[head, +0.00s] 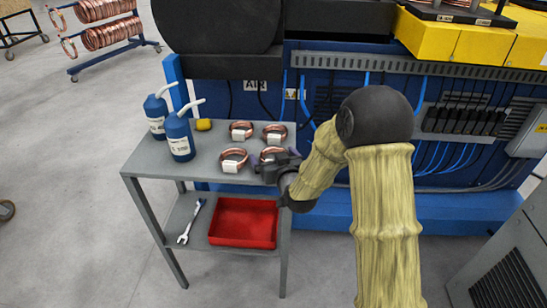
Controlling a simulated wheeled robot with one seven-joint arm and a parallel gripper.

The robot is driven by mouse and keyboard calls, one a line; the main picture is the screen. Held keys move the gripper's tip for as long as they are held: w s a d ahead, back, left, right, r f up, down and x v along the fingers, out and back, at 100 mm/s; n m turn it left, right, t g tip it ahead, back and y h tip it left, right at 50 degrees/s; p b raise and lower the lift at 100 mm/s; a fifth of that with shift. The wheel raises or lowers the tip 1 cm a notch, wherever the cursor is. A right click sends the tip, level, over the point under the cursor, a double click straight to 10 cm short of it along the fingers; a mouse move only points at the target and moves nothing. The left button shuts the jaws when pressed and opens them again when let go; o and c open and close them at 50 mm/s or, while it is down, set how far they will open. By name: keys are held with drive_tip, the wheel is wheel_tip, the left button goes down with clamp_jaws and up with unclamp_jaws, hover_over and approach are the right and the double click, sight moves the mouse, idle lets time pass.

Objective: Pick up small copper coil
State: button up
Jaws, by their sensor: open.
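Several small copper coils with white tags lie on the grey table top. One coil (241,130) is at the back left and one (275,134) at the back right. A third coil (233,160) is at the front left. A fourth coil (271,154) is at the front right, partly hidden by my gripper (270,165). My gripper is open and reaches in from the right at this front right coil. I cannot tell whether it touches the coil, and its fingertips are hard to make out.
The grey table (150,160) also carries two blue bottles (179,136) with white spouts and a yellow object (204,125). A red tray (243,222) and a wrench (191,221) lie on the lower shelf. Blue machinery (330,125) stands close behind.

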drive_tip(key=c, duration=1.1)
wheel_tip(320, 180, up, 10)
drive_tip(key=p, duration=0.1)
drive_tip(key=shift+p, duration=0.3)
drive_tip(key=shift+w, duration=0.1)
